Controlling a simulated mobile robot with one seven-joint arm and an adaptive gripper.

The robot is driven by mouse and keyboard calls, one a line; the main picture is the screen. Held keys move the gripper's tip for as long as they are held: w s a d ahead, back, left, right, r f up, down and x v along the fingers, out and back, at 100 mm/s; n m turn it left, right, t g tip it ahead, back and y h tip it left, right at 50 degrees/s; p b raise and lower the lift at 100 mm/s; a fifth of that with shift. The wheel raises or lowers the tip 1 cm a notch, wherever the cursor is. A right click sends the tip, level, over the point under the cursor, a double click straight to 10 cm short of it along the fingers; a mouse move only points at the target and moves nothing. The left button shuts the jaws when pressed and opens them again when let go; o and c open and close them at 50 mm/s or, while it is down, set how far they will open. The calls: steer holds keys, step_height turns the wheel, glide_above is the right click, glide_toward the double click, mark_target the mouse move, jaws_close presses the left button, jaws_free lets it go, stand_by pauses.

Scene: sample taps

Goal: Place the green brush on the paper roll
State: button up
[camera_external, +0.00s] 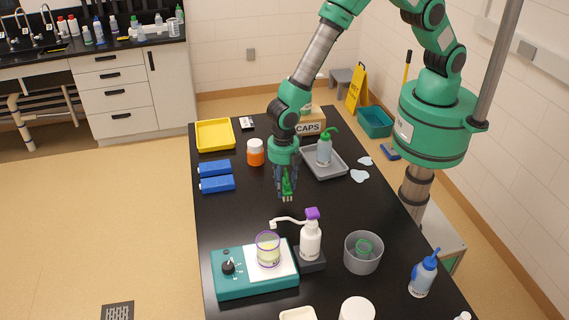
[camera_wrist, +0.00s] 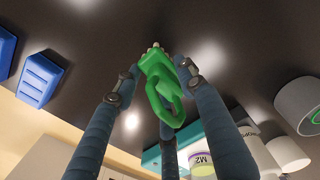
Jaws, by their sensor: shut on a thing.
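The green brush (camera_external: 287,182) hangs in the fingers of my gripper (camera_external: 286,192), above the middle of the black table. In the wrist view the brush (camera_wrist: 157,72), with a loop at its near end, sits between the blue-grey fingers of my gripper (camera_wrist: 155,82), which are shut on it. A white round object (camera_external: 357,309), partly cut off at the bottom edge, may be the paper roll; I cannot tell for sure. A white cylinder also shows at lower right in the wrist view (camera_wrist: 287,153). My gripper is well apart from it.
A white bottle with a purple cap (camera_external: 311,241) and a teal stirrer (camera_external: 255,284) with a beaker (camera_external: 268,252) stand nearer the camera. A grey bin (camera_external: 363,260) is right of them. Blue boxes (camera_external: 216,184) lie left, a grey tray (camera_external: 336,172) behind right. The table's middle is clear.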

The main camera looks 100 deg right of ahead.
steer(key=shift+a, duration=0.1)
steer(key=s+a+r+n, duration=0.2)
steer(key=s+a+n, duration=0.4)
steer(key=a, duration=0.6)
steer(key=s+a+r+n, duration=0.3)
steer(key=s+a+n, duration=0.3)
steer(key=a, duration=0.6)
steer(key=s+a+r+n+p, duration=0.1)
steer(key=s+a+r+n, duration=0.2)
steer(key=s+a+n, duration=0.3)
steer(key=s+a, duration=0.3)
steer(key=a, duration=0.3)
steer(key=shift+a+r+n, duration=0.15)
steer(key=shift+n, duration=0.15)
steer(key=p, duration=0.2)
glide_above(366, 301)
steer(key=shift+f, duration=0.8)
steer(key=shift+f+p, duration=0.35)
steer(key=shift+f, duration=1.4)
